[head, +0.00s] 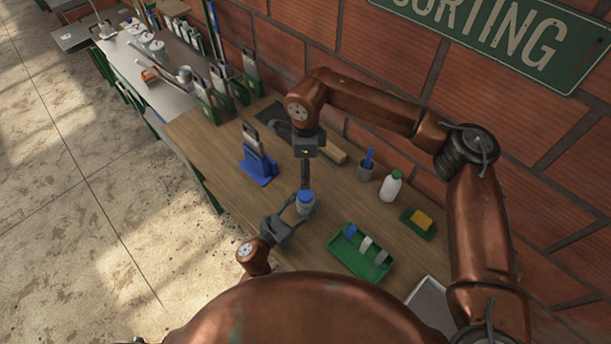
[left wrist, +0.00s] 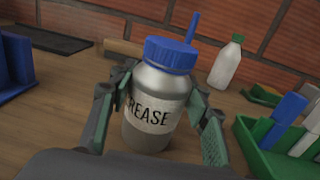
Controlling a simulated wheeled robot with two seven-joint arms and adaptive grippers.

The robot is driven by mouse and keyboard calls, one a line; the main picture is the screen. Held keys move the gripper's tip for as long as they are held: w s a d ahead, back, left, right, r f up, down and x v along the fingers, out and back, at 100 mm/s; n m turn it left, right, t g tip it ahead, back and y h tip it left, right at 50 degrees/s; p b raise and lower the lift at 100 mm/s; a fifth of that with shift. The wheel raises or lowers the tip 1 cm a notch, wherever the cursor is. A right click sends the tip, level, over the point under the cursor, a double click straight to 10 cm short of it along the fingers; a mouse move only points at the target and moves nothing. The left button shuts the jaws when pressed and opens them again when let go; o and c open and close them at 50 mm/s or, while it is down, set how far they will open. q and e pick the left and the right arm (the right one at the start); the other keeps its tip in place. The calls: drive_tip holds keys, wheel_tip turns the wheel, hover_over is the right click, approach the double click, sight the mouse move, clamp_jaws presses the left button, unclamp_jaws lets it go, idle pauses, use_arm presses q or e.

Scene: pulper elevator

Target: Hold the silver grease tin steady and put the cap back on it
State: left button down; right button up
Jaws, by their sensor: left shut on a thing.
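The silver grease tin (head: 304,207) stands on the wooden bench; its "REASE" label shows in the left wrist view (left wrist: 149,112). The blue cap (head: 305,196) is on top of the tin's mouth, and the left wrist view shows it there too (left wrist: 171,54). I cannot tell whether it is fully seated. My left gripper (head: 296,208) is shut around the tin's body, one finger on each side (left wrist: 160,110). My right gripper (head: 305,184) points down above the cap in the head view, seen edge-on. The left wrist view does not show it.
A green tray (head: 336,252) with several small pieces lies right of the tin. A white bottle (head: 391,186), a yellow sponge (head: 421,220) and a cup with a blue stick (head: 366,172) stand near the brick wall. A blue holder (head: 258,167) stands behind left.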

use_arm(q)
drive_tip(key=c, duration=1)
unclamp_jaws()
drive_tip(key=v, duration=1.2)
drive_tip(key=shift+a, duration=0.1)
